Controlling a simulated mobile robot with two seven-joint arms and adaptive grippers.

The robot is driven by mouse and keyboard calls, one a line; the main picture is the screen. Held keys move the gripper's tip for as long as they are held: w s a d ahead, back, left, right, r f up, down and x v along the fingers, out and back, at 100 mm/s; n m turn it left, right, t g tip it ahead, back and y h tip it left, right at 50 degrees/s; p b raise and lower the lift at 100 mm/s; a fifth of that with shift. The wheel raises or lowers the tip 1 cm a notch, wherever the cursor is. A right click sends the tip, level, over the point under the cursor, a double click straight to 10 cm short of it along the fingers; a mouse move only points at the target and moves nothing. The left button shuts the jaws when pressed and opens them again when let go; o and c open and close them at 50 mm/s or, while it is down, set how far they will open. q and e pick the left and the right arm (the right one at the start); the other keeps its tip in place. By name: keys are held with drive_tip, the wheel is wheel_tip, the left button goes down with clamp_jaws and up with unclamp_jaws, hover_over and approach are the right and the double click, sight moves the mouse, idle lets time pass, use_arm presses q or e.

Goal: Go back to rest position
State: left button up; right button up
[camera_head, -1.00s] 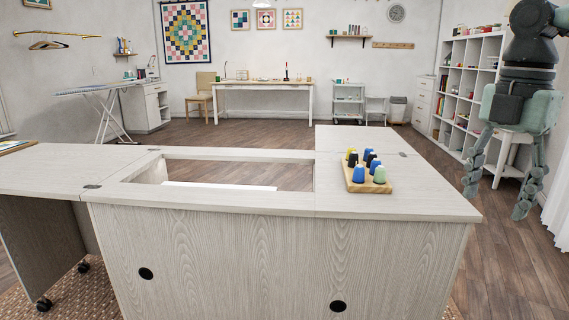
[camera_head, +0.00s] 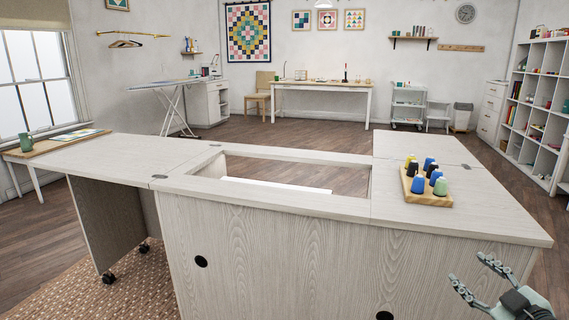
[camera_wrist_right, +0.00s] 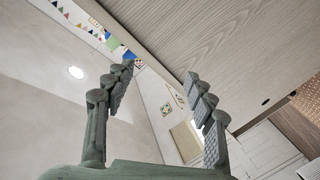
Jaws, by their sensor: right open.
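My right gripper (camera_head: 476,274) is at the lower right of the head view, in front of the sewing cabinet's right front corner and below its top. It is open and empty. In the right wrist view its two fingers (camera_wrist_right: 160,95) stand apart with nothing between them, and the cabinet's wood-grain panel (camera_wrist_right: 240,40) shows beyond. My left gripper is in neither view. The white sewing cabinet (camera_head: 290,255) has a rectangular opening in its top. A wooden spool rack (camera_head: 428,198) with several blue, black, yellow and green spools stands upright on its right part.
An ironing board (camera_head: 165,84), a chair (camera_head: 264,88) and a white table (camera_head: 320,86) stand along the back. White cube shelves (camera_head: 540,115) are at the right. The floor between is clear.

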drive_tip(key=s+f+m+g+h, duration=0.4)
drive_tip(key=s+f, duration=0.2)
drive_tip(key=f, duration=0.7)
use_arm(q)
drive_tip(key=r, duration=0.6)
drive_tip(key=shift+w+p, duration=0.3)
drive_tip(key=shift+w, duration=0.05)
use_arm(e)
drive_tip(key=s+a+f+m+g, duration=0.1)
drive_tip(key=s+a+f+g, duration=0.3)
drive_tip(key=s+a+f, duration=0.2)
drive_tip(key=s+a+f+m+g+y, duration=0.1)
drive_tip(key=s+a+f+g, duration=0.4)
drive_tip(key=s+f, duration=0.6)
drive_tip(key=s+a, duration=0.2)
drive_tip(key=s, duration=0.1)
drive_tip(key=shift+a, duration=0.2)
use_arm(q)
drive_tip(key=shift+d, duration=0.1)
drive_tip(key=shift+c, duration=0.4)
use_arm(e)
drive_tip(key=shift+c, duration=0.4)
